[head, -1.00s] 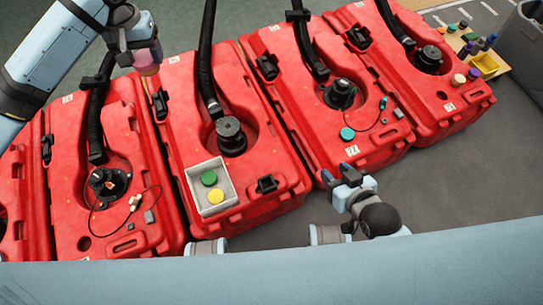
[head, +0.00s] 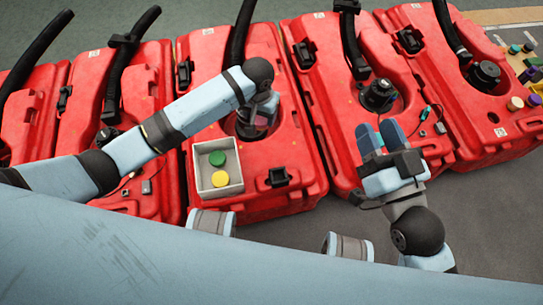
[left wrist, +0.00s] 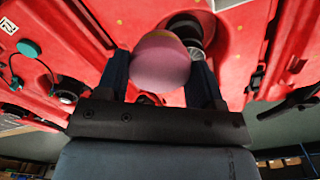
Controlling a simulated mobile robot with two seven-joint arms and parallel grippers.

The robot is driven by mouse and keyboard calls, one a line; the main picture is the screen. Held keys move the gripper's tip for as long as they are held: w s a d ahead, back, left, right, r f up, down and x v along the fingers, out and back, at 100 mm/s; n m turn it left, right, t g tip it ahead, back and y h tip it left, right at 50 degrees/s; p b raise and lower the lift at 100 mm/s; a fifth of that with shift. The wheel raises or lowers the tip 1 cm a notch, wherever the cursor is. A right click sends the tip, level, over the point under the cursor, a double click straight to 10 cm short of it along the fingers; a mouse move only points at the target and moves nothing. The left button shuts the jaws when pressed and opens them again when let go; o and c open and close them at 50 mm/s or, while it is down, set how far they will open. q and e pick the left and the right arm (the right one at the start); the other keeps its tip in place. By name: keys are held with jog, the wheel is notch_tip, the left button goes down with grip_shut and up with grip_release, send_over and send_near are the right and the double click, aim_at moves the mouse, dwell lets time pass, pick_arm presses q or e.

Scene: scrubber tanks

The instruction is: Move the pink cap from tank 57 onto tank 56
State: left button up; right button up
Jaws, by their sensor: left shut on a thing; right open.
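My left gripper (head: 265,106) is shut on the pink cap (left wrist: 160,62), which is clear between the fingers in the left wrist view. In the head view the arm hides most of the cap. The gripper is over the red tank (head: 300,165) that carries a white tray, near its neck recess. A black ribbed cap (left wrist: 185,28) on a neck shows behind the pink cap; whether they touch is unclear. My right gripper (head: 379,136) is open and empty, in front of the tank (head: 335,110) to the right. The tank numbers are too small to read.
The white tray (head: 238,172) holds a green cap (head: 217,158) and a yellow cap (head: 220,178). A teal cap (head: 425,113) lies on the tank right of the tray's tank. Black hoses rise from the tanks. Several small coloured parts lie on a board at far right.

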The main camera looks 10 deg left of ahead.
aim_at(262, 127)
pick_arm(q)
notch_tip(262, 127, down, 5)
jog(key=shift+s+d+f+b, duration=0.15)
jog(key=shift+f+b, duration=0.05)
jog(key=shift+b, duration=0.95)
notch_tip(262, 127, down, 12)
jog(key=b, duration=0.5)
jog(key=shift+r, duration=0.25)
notch_tip(262, 127, down, 4)
jog(key=shift+r+b, duration=0.15)
jog(key=shift+b, duration=0.9)
pick_arm(e)
notch_tip(262, 127, down, 9)
jog(key=w+n+g, duration=0.1)
jog(key=n+g, duration=0.1)
jog(key=shift+a+g, duration=0.2)
jog(key=shift+g, duration=0.2)
pick_arm(q)
jog(key=o, duration=1.1)
jog(key=shift+c, duration=0.2)
pick_arm(e)
jog(key=shift+f, duration=0.1)
